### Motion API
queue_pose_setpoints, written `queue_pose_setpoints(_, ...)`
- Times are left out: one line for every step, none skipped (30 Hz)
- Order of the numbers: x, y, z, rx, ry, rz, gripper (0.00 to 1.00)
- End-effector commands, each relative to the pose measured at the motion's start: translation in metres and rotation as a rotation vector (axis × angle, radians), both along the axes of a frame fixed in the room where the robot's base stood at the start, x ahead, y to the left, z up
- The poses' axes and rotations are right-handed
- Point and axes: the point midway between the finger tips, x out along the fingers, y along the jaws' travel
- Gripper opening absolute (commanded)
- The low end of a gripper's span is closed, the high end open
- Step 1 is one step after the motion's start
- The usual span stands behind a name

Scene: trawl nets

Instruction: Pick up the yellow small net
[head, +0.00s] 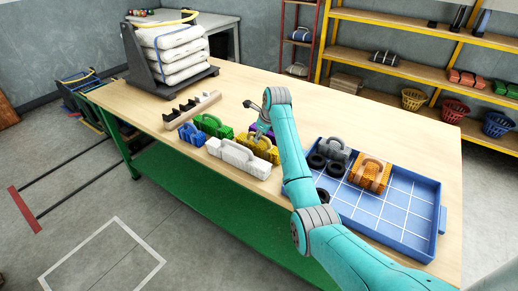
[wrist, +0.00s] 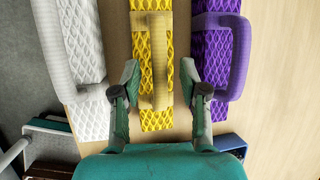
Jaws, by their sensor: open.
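The yellow net (wrist: 150,70) is a small mesh block with a loop handle (wrist: 160,60) on top. It lies in the middle of the wrist view, below my gripper (wrist: 158,72). My gripper is open, with one finger on each side of the yellow net and its handle, and nothing is held. I cannot tell the exact height of the fingertips over the net. In the head view the yellow net (head: 260,149) stands on the table between the white and purple nets, partly hidden by my arm.
A white net (wrist: 82,60) is close on the left and a purple net (wrist: 215,60) close on the right. Green (head: 213,125) and blue (head: 190,134) nets stand beyond. A blue tray (head: 400,215) on the right holds a grey net, an orange net and black rings.

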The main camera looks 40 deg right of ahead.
Motion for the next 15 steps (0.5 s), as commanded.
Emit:
queue_pose_setpoints(0.003, 0.000, -0.006, 0.001, 0.001, 0.000, 0.43)
queue_pose_setpoints(0.004, 0.000, -0.009, 0.001, 0.001, 0.000, 0.43)
queue_pose_setpoints(0.005, 0.000, -0.012, 0.001, 0.001, 0.000, 0.43)
queue_pose_setpoints(0.006, 0.000, -0.014, 0.001, 0.000, 0.000, 0.43)
queue_pose_setpoints(0.007, 0.000, -0.015, 0.000, 0.000, 0.000, 0.43)
queue_pose_setpoints(0.008, 0.000, -0.016, 0.000, 0.000, 0.000, 0.43)
queue_pose_setpoints(0.008, -0.001, -0.017, -0.001, -0.001, 0.001, 0.43)
queue_pose_setpoints(0.008, -0.001, -0.017, -0.001, -0.001, 0.001, 0.43)
queue_pose_setpoints(0.008, 0.000, -0.017, -0.001, -0.001, 0.001, 0.43)
queue_pose_setpoints(0.008, -0.001, -0.017, -0.001, -0.001, 0.001, 0.43)
queue_pose_setpoints(0.008, -0.001, -0.017, -0.001, -0.001, 0.001, 0.43)
queue_pose_setpoints(0.008, 0.000, -0.017, -0.001, -0.001, 0.001, 0.43)
queue_pose_setpoints(0.008, 0.000, -0.017, -0.001, -0.001, 0.001, 0.41)
queue_pose_setpoints(0.008, 0.000, -0.017, -0.001, -0.001, 0.001, 0.33)
queue_pose_setpoints(0.008, 0.000, -0.017, -0.001, -0.001, 0.001, 0.23)
